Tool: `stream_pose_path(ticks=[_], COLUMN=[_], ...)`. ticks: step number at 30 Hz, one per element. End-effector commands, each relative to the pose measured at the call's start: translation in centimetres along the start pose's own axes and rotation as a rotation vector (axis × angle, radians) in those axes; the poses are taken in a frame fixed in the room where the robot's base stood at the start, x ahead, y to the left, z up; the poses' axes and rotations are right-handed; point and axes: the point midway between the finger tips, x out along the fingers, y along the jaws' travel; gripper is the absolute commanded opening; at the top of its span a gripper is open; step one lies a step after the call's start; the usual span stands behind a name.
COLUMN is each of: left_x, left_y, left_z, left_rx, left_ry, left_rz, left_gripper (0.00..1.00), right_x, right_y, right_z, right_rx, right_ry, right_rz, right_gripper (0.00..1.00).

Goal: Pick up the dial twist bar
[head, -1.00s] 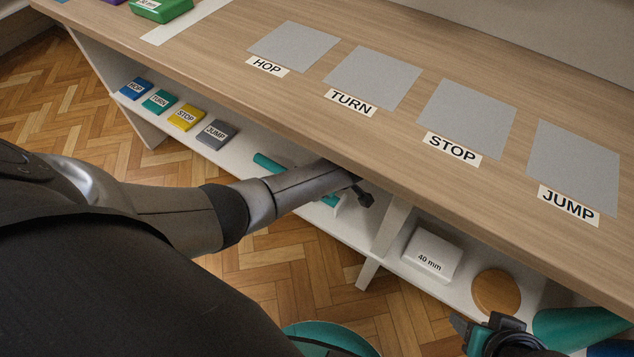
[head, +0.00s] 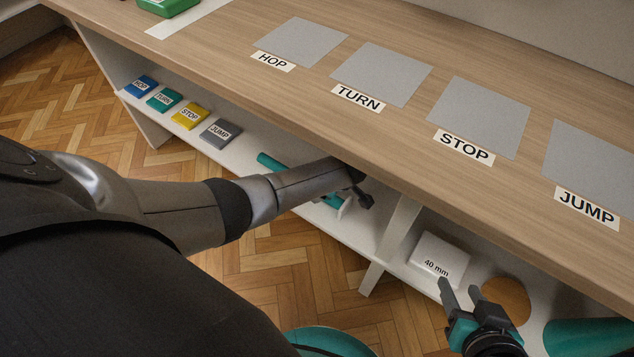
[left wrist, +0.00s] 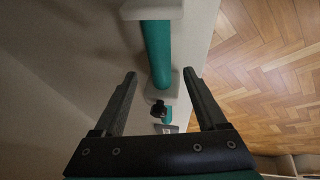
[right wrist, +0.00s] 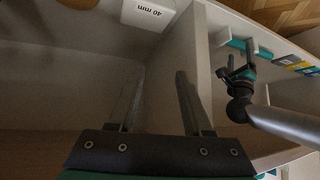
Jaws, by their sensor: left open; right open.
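The dial twist bar (head: 270,161) lies on the lower shelf in the head view, a teal bar partly hidden by my left arm. In the left wrist view the teal bar (left wrist: 157,52) runs between white plates, with a small black knob near its lower end. My left gripper (left wrist: 160,73) is open, its fingers on either side of the bar's line; I cannot tell whether they touch it. In the head view it is mostly hidden under the tabletop edge. My right gripper (head: 459,288) is open and empty in front of the shelf's right bay.
A white 40 mm block (head: 437,256) and an orange-brown disc (head: 507,300) sit near my right gripper. A shelf divider (head: 396,228) stands between the arms. Blue, teal, yellow and grey (head: 220,133) labelled blocks line the shelf's left. The tabletop (head: 330,130) overhangs.

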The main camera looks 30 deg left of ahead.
Motion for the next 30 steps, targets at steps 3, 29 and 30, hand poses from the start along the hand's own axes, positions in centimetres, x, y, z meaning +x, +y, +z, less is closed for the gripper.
stream_pose_path(ticks=[3,29,30], left_x=[0.6,3.9,4.0], left_y=[0.0,-0.1,-0.2], left_z=[-0.1,-0.5,-0.5], left_rx=[-0.001,0.0,0.0], left_ry=[0.001,0.0,0.0], left_rz=[0.0,-0.001,-0.001], left_gripper=[0.74,0.74,0.74], right_x=[0.6,0.4,0.3], right_y=[-0.7,-5.1,-5.2], right_z=[-0.2,-3.0,-3.0], right_rx=[0.003,0.074,0.079], right_ry=[0.064,0.538,0.558], right_rz=[-0.02,-0.141,-0.145], right_gripper=[0.5,0.5,0.5])
